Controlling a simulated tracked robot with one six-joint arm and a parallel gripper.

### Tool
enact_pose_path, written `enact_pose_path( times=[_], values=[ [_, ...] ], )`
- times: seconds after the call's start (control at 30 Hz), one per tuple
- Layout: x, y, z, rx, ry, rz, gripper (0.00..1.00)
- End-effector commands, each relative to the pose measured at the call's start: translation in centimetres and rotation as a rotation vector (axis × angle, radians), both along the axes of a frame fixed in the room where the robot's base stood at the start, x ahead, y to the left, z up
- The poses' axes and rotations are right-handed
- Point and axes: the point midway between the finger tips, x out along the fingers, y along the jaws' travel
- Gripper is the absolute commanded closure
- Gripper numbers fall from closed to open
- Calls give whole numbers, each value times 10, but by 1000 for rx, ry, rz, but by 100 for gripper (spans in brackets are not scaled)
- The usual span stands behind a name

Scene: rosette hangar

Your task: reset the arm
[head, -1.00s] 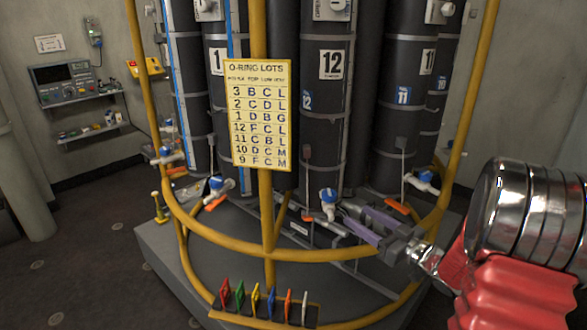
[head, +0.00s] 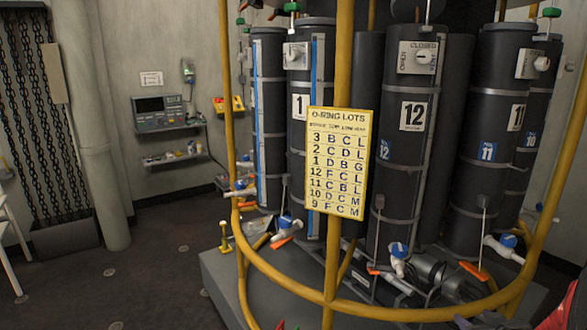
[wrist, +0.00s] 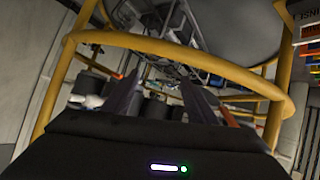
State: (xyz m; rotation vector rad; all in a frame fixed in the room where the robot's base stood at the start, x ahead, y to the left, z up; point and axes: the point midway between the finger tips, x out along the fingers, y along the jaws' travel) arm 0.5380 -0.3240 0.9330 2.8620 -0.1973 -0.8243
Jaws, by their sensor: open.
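My gripper (wrist: 162,92) shows in the wrist view with its two dark fingers spread apart and nothing visible between them. The fingers point toward a yellow rail (wrist: 165,45) that curves across the view and toward dark cylinders behind them. I cannot tell the exact gap between fingers and rail.
Black numbered tubes, one marked 12 (head: 412,116), stand inside a yellow rail frame (head: 290,284) on a grey base. A yellow O-ring lots sign (head: 338,160) hangs on the front post. A wall shelf (head: 168,128) holds a grey device. Floor at left is open.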

Motion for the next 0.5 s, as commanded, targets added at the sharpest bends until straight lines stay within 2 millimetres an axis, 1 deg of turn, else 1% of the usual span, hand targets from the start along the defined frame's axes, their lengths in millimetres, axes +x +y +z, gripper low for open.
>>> enact_pose_path(
  times=[0.13,0.27,0.4,0.5],
  values=[
    [-16,-7,-1,-24,87,-80,48],
    [-32,-8,0,-35,165,-144,48],
    [-51,-4,3,-39,246,-207,48],
    [-64,3,7,-36,302,-244,48]
  ],
)
